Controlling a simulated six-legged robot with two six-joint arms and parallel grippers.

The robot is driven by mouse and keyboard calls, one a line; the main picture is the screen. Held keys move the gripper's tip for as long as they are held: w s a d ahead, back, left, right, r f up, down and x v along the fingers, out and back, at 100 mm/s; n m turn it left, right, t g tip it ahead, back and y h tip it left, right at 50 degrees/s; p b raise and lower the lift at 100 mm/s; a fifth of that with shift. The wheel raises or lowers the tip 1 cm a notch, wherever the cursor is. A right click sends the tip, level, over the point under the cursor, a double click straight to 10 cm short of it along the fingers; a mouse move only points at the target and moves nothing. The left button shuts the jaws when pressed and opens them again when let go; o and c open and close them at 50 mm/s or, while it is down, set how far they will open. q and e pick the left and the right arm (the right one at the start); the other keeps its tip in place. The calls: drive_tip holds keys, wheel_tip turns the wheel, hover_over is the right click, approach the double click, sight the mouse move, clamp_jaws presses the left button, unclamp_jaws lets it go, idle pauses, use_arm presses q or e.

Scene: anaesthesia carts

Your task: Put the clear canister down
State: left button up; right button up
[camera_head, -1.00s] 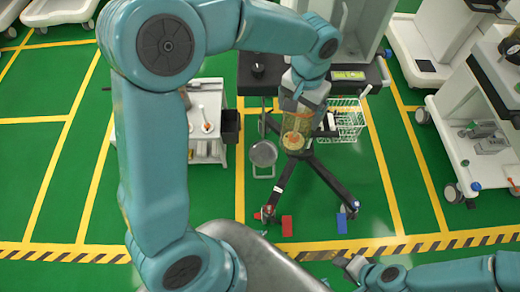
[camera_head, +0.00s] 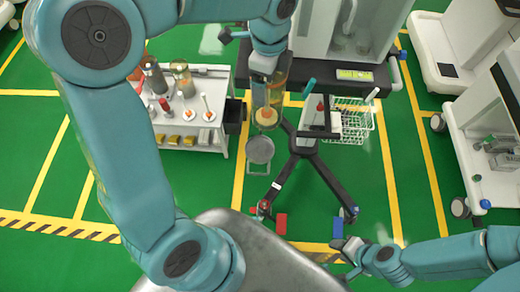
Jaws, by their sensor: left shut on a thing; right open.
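The clear canister (camera_head: 275,94), see-through with a yellowish tint and an orange-yellow end, hangs below my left gripper (camera_head: 266,74). The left gripper is shut on it; the fingertips are partly hidden by the wrist and canister. The canister is in the air, in front of the gap between the white side cart and the anaesthesia cart's dark base (camera_head: 306,150). My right gripper (camera_head: 344,246) is low at the right, open and empty, over the floor near the striped line.
The white side cart (camera_head: 222,138) at the left bears several bottles and canisters, with a black bin (camera_head: 234,113) on its side. A round grey pan (camera_head: 260,150) and a white wire basket (camera_head: 350,118) flank the dark base.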

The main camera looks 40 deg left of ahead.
sight(259, 118)
use_arm(q)
drive_tip(key=f+m+b, duration=0.1)
drive_tip(key=f, duration=0.4)
drive_tip(key=a+f+m, duration=0.1)
drive_tip(key=f+m, duration=0.1)
drive_tip(key=f, duration=0.3)
drive_tip(key=s+f+m+b, duration=0.1)
drive_tip(key=f+m, duration=0.1)
drive_tip(key=f, duration=0.3)
drive_tip(key=shift+a+b, duration=0.3)
drive_tip(key=shift+b, duration=0.05)
wheel_tip(259, 118, down, 4)
drive_tip(key=shift+f+b, duration=0.25)
drive_tip(key=shift+b, duration=0.1)
